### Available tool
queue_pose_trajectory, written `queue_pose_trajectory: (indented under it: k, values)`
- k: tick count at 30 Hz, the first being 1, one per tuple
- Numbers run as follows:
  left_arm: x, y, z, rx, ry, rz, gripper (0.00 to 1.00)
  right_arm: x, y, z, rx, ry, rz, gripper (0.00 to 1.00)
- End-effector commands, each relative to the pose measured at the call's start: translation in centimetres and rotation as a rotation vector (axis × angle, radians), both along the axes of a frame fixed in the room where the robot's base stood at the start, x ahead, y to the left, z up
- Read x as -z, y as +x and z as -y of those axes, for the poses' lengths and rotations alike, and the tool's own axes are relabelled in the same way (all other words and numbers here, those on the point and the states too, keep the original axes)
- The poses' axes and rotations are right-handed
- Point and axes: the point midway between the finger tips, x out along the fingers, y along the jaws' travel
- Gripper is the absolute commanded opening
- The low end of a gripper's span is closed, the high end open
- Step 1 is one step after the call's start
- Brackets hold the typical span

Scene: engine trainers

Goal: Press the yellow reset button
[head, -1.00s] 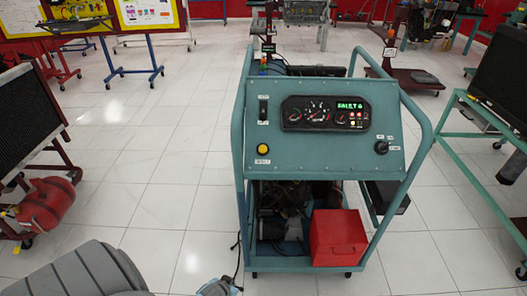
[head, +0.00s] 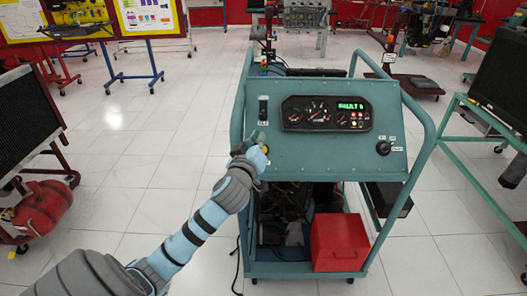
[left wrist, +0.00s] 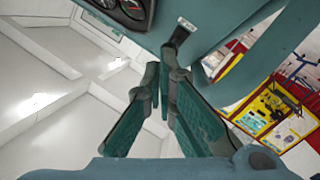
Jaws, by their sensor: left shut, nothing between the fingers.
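The teal engine trainer's sloped panel (head: 330,152) faces me in the head view. The yellow reset button (head: 266,150) is at its lower left, and only a sliver of it shows beside my left gripper. My left gripper (head: 259,141) is shut and empty, with its tips at the panel by the button. I cannot tell whether they touch the button. In the left wrist view the shut fingers (left wrist: 165,76) point at the teal panel, and the button is not visible there. My right gripper is not in view.
The panel carries a gauge cluster (head: 327,113) with a green display, a rocker switch (head: 263,108) above the button and a black knob (head: 383,148) at right. A red box (head: 338,242) sits on the lower frame. Open tiled floor lies to the left.

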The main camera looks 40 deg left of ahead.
Motion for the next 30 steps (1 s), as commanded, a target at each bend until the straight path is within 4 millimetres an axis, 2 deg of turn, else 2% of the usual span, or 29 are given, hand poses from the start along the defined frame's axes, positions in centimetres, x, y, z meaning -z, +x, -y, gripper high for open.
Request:
queue_pose_trajectory:
  k: [11,24,30]
  values:
    - [0.4,0.2,-0.1,0.001,0.001,-0.001,0.0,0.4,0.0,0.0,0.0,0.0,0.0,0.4]
    - [5.1,3.1,-2.4,0.001,0.001,-0.001,0.0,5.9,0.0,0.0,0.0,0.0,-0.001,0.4]
    - [6.5,4.3,-3.3,0.0,0.001,-0.002,0.0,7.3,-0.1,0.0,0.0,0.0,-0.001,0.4]
